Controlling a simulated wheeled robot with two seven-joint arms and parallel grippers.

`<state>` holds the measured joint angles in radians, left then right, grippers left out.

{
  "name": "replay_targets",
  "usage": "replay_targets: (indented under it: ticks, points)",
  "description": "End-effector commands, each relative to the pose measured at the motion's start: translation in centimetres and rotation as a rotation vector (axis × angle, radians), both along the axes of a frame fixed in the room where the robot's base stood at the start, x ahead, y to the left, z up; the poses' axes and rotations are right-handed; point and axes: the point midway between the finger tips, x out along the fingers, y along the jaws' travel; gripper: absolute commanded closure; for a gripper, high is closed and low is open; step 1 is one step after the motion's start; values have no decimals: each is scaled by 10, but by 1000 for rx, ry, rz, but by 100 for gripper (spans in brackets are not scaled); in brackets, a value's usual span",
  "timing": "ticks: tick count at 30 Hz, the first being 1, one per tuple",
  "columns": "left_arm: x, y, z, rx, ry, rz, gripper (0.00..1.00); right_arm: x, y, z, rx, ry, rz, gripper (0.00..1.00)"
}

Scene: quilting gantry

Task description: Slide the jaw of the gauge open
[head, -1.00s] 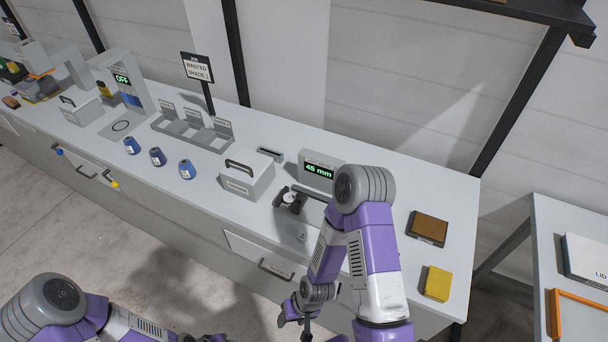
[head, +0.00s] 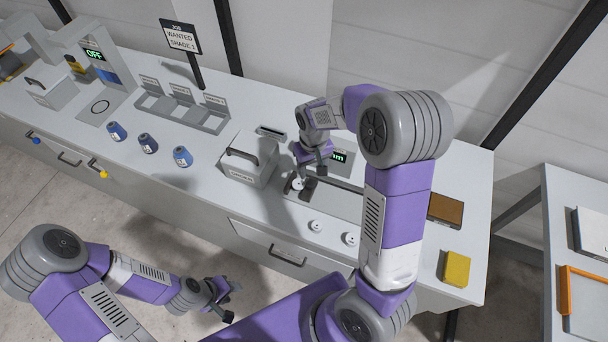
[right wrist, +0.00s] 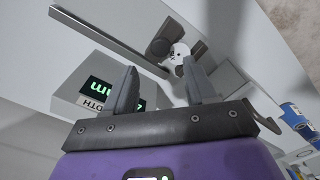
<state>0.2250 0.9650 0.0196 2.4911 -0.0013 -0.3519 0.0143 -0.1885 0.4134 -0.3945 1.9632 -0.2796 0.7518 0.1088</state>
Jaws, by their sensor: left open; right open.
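The gauge is a low grey rail (head: 338,201) on the bench, with dark jaw blocks at its left end (head: 309,184). A small white piece (head: 297,184) sits at the jaws; in the right wrist view, the white piece (right wrist: 179,52) shows between dark blocks. My left gripper (head: 222,300) is open and empty, in front of the bench.
A grey lidded box with a handle (head: 248,160) stands just left of the gauge. Two white round pieces (head: 315,226) (head: 351,239) lie in front of it. A brown block (head: 446,210) and a yellow block (head: 456,268) lie right.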

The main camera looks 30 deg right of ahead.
Motion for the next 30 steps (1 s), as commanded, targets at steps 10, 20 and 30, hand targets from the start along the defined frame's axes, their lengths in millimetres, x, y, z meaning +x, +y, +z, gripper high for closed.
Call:
replay_targets:
  ticks: [10,20,30]
  points:
    - [0,0,-4,0,-1,0,57,-1,0,-39,-1,6,-1,44]
    - [0,0,-6,0,-1,0,57,0,0,-75,0,2,1,44]
    - [0,0,-6,0,-1,0,57,0,0,-77,0,1,0,52]
